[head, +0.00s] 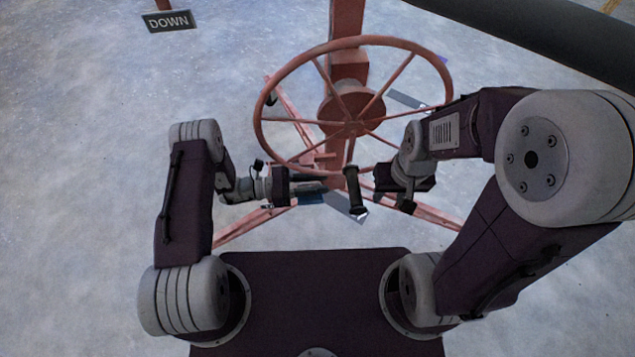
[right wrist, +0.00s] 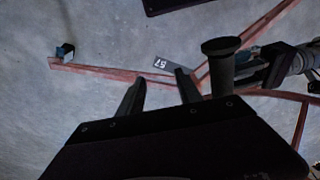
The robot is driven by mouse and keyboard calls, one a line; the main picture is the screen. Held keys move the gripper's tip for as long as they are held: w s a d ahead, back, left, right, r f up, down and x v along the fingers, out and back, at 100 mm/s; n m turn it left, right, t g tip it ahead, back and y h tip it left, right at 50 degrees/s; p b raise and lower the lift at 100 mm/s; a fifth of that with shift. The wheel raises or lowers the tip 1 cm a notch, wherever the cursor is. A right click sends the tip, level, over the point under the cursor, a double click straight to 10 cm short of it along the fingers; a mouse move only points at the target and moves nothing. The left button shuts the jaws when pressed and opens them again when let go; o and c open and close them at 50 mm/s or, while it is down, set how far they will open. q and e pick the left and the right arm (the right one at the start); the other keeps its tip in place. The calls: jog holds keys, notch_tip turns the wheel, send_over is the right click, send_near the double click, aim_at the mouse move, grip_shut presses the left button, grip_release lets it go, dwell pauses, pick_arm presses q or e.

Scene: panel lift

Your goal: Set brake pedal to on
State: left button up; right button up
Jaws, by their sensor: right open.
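I cannot pick out the brake pedal for certain. A small blue patch (head: 312,199) shows low under my left gripper, partly hidden by it. In the right wrist view a small blue-and-black part (right wrist: 65,50) sits at the end of a red floor leg; I cannot tell whether either is the pedal. My left gripper (head: 312,186) points right, just left of the wheel's black handle (head: 354,192); its jaw state is unclear. My right gripper (head: 385,184) is open and empty, to the right of that handle. The handle (right wrist: 220,62) stands beside its fingers (right wrist: 158,90), not between them.
The red handwheel (head: 350,126) stands on a red post with splayed legs (head: 240,228). Grey plates lie low by it, one marked 57 (right wrist: 174,66). A DOWN sign (head: 169,21) is at the upper left. A dark bar (head: 550,40) crosses the upper right. Floor at left is clear.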

pick_arm(q)
jog(key=shift+c, duration=0.3)
grip_shut()
jog(key=shift+w, duration=0.1)
dwell(1.0)
